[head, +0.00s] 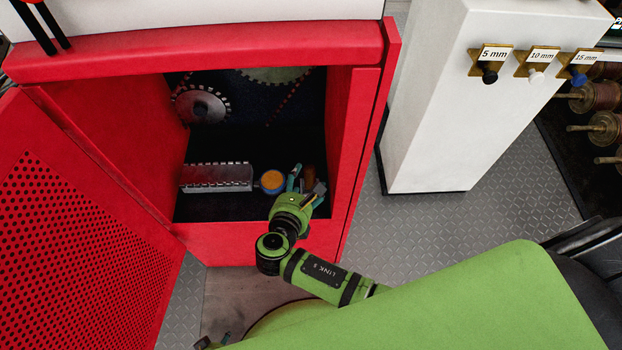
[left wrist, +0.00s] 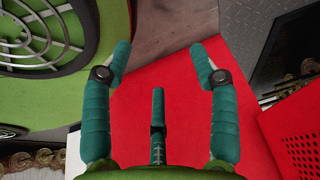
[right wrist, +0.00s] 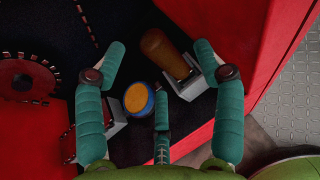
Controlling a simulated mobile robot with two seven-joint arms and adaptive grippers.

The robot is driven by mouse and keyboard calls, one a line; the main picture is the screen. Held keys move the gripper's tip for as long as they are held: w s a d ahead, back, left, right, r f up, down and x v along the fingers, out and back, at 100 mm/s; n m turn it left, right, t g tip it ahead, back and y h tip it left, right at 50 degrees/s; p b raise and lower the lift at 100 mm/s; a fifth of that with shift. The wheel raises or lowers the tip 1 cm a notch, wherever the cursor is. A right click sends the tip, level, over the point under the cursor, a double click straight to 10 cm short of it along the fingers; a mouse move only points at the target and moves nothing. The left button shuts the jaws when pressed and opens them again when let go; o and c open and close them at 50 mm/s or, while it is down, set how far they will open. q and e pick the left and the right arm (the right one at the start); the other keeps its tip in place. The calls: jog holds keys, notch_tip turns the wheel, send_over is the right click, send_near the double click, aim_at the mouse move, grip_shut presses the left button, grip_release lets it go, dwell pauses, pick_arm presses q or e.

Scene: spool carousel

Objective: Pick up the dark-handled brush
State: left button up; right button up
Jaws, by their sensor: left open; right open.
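The brush (right wrist: 163,52) has a brown handle and a pale grey, block-like head. In the right wrist view it lies between the spread fingers of my right gripper (right wrist: 158,46), nearer the right finger. I cannot tell whether a finger touches it. In the head view, my right gripper (head: 307,184) reaches into the red cabinet and partly hides the brush (head: 309,176). My right gripper is open. My left gripper (left wrist: 158,47) is open and empty, with a red panel beyond it in the left wrist view.
The red cabinet (head: 240,240) has its perforated door (head: 85,240) open at left. Inside, a round orange-topped tin (head: 272,181) and a grey toothed block (head: 216,176) stand left of my right gripper. The cabinet's right wall is close. A white pillar (head: 440,110) stands further right.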

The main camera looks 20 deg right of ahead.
aim_at(306, 177)
jog(key=x, duration=0.2)
jog(key=b+x, duration=0.1)
jog(key=x, duration=0.1)
jog(key=shift+w+a+f, duration=0.15)
jog(key=shift+w+f, duration=0.15)
jog(key=shift+w, duration=0.2)
pick_arm(q)
jog(key=w, duration=0.3)
jog(key=shift+d+t, duration=0.1)
jog(key=shift+t, duration=0.3)
pick_arm(e)
jog(key=c, duration=1.3)
